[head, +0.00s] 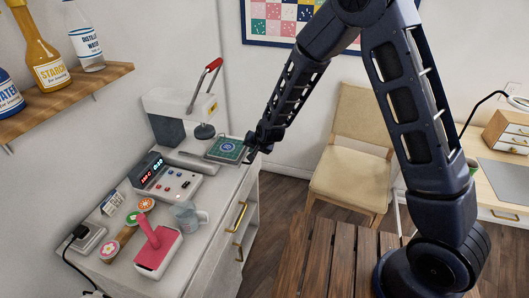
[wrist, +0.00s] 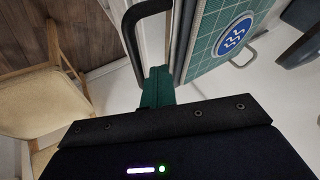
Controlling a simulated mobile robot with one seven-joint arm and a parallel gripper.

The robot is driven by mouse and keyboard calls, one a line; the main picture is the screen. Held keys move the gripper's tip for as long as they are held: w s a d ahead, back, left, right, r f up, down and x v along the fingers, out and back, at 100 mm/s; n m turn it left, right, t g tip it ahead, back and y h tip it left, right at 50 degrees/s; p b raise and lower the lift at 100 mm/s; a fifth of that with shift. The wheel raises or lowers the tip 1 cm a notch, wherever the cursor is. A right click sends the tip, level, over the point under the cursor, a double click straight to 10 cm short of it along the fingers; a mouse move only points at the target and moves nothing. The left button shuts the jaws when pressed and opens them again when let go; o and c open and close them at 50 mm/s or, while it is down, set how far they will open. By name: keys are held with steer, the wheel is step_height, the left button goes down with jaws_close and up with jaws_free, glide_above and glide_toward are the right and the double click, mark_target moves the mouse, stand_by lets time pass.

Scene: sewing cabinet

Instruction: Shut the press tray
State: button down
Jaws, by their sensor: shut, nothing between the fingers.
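The heat press (head: 170,125) stands at the back of the white cabinet, with its red-gripped lever (head: 214,65) raised. Its press tray (head: 223,150), with a green gridded mat and a round blue emblem, sticks out to the right of the round press head. The tray (wrist: 218,45) fills the upper right of the wrist view. A black bar handle (wrist: 133,30) shows beside its edge. My gripper (head: 252,148) is at the tray's outer right end. In the wrist view my gripper (wrist: 157,75) is shut and empty, close to the handle; I cannot tell whether they touch.
A beige chair (head: 350,165) stands right of my gripper. A wooden shelf (head: 75,88) with bottles hangs at left.

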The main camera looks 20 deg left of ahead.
mark_target(229, 144)
steer(key=a, duration=1)
steer(key=shift+a, duration=0.15)
steer(key=shift+a+r, duration=0.1)
steer(key=shift+r, duration=0.05)
steer(key=shift+s, duration=0.1)
steer(key=shift+r, duration=0.25)
steer(key=v, duration=0.9)
steer(key=shift+d, duration=0.55)
